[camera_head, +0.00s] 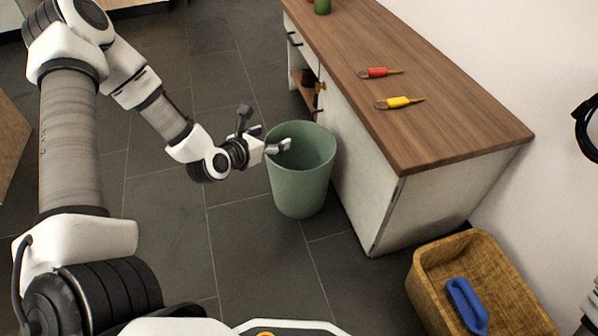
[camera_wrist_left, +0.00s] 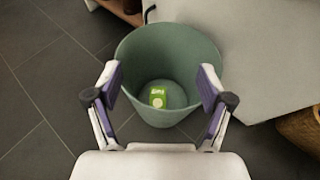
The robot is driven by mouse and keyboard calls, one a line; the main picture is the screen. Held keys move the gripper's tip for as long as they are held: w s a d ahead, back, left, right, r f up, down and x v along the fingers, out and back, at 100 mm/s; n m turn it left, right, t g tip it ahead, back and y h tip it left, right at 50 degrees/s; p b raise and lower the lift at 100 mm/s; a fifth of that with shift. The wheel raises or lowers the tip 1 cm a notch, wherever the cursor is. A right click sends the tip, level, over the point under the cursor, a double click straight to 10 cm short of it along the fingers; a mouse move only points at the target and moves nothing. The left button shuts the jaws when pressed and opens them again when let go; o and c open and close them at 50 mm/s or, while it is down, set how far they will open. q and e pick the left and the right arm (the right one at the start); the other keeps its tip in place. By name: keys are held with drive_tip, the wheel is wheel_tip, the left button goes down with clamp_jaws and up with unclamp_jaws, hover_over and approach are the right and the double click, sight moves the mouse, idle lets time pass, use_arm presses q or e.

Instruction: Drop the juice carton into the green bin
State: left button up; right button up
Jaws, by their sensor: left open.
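The green bin (camera_head: 300,185) stands on the floor beside the wooden-topped cabinet. In the left wrist view the bin (camera_wrist_left: 135,60) is seen from above, and the juice carton (camera_wrist_left: 158,97), a small bright green and yellow box, lies at its bottom. In the head view the carton is hidden by the bin's wall. My left gripper (camera_head: 268,130) is at the bin's left rim, above the opening. Its two fingers are spread wide in the left wrist view (camera_wrist_left: 160,88), with nothing between them but the view down into the bin. My right gripper is not seen.
A wicker basket (camera_head: 428,270) holding a blue item (camera_head: 466,304) sits at the lower right. The floor left of the bin is clear.

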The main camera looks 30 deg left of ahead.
use_arm(q)
drive_tip(key=v, duration=0.4)
drive_tip(key=shift+s+d, duration=0.1)
idle(0.3)
